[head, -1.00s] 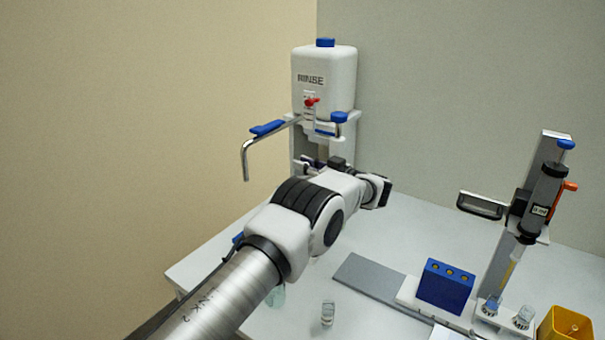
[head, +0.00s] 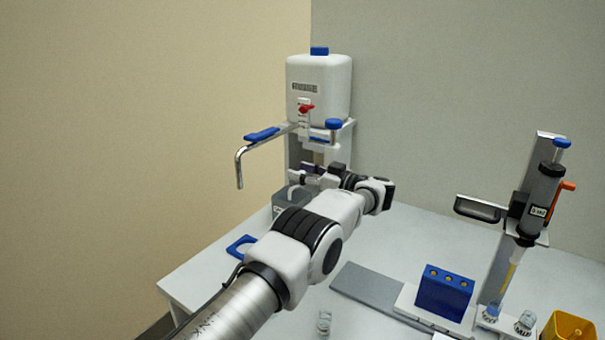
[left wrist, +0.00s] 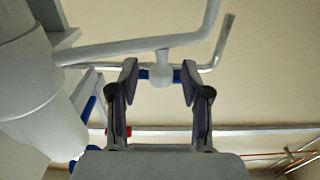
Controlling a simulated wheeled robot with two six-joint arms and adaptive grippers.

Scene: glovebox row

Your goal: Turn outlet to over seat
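The outlet (head: 239,168) is a bent metal pipe with a blue handle (head: 262,134). It reaches left from the white rinse tank (head: 319,88), and its tip hangs down at the left. A blue ring (head: 240,246), which may be the seat, lies flat on the table below; I cannot confirm that it is. My left gripper (head: 312,172) is below the tank, in front of its stand. In the left wrist view my left gripper (left wrist: 153,85) is open. Pipes and a pale rounded knob (left wrist: 160,76) show beyond and between its fingertips; contact cannot be told. My right gripper is not in view.
A grey box (head: 284,203) stands at the tank's foot. At right are a blue block (head: 445,291), a syringe stand (head: 540,190) and a yellow bin (head: 568,328). A small vial (head: 324,322) stands near the front. The table's back middle is clear.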

